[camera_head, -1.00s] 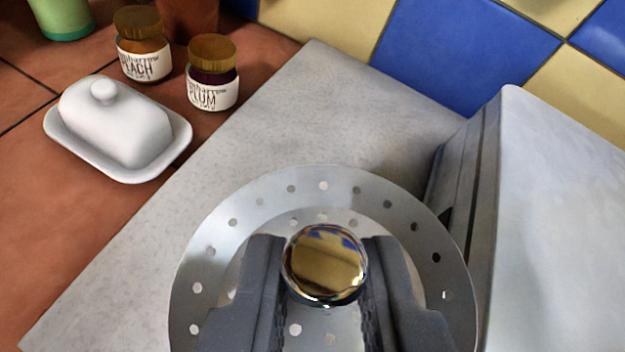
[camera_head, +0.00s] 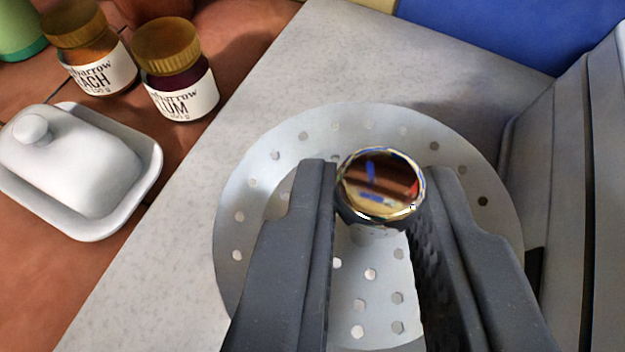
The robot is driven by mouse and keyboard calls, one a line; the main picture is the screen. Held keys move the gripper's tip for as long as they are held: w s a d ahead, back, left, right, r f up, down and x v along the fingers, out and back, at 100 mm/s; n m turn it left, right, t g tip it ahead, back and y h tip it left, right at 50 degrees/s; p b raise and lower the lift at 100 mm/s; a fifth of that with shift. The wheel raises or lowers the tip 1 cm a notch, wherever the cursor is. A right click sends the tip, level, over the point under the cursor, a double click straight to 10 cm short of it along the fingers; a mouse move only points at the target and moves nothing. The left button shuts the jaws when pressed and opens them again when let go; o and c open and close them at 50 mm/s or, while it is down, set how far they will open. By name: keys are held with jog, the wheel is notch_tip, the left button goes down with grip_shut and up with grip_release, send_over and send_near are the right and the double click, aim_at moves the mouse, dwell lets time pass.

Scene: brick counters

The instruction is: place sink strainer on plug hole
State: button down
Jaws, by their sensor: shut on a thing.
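The sink strainer (camera_head: 262,180) is a round grey metal disc with small holes and a shiny chrome knob (camera_head: 380,185) at its middle. My gripper (camera_head: 378,190) is shut on the knob, one dark finger on each side of it. The fingers cover parts of the disc on the left and right of the knob. The disc shows over the pale grey counter top; I cannot tell whether it touches it. The plug hole is not in view.
A white butter dish (camera_head: 75,165) and two jars with gold lids, peach (camera_head: 90,60) and plum (camera_head: 178,75), stand on terracotta tiles at left. A grey metal appliance (camera_head: 575,150) stands close to the strainer at right.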

aim_at(332, 147)
jog(key=b, duration=0.1)
jog(key=w, duration=0.1)
jog(key=w+b, duration=0.1)
jog(key=shift+a+f+b, duration=0.25)
jog(key=shift+f+b, duration=0.05)
jog(key=shift+b, duration=0.05)
jog(key=shift+w+a+r+b, duration=0.2)
jog(key=shift+w+a+b, duration=0.2)
jog(key=shift+b, duration=0.45)
jog(key=shift+f+m, duration=0.15)
jog(key=shift+m, duration=0.15)
notch_tip(332, 147, down, 10)
jog(key=b, duration=0.2)
jog(key=shift+b, duration=0.4)
jog(key=c, duration=1.3)
grip_release()
jog(key=shift+r, duration=0.25)
jog(key=shift+p+v, duration=0.3)
jog(key=shift+v, duration=0.55)
jog(key=p+v, duration=0.2)
jog(key=v, duration=0.8)
jog(key=shift+s+d, duration=0.15)
jog(key=shift+d, duration=0.05)
